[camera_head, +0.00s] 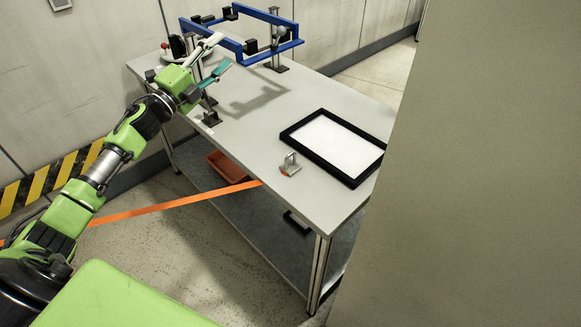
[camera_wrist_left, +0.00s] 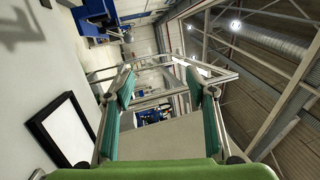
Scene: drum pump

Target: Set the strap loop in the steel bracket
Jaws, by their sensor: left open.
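A small steel bracket (camera_head: 290,164) stands on the near side of the grey table, with a bit of orange low on it. An orange strap (camera_head: 190,201) runs from the left, past the table's legs, up to the table's near edge, a little left of the bracket. Its loop cannot be made out, nor whether it touches the bracket. My left gripper (camera_head: 221,54) is open and empty above the table's far left end, well away from the bracket. In the left wrist view its teal fingers (camera_wrist_left: 160,82) stand wide apart with nothing between them. My right gripper is out of view.
A black-rimmed white tray (camera_head: 335,146) lies right of the bracket. A blue frame (camera_head: 250,50) on posts stands at the table's far end, close to my left gripper. A red bin (camera_head: 228,167) sits on the lower shelf. A grey wall (camera_head: 480,180) blocks the right. The table's middle is clear.

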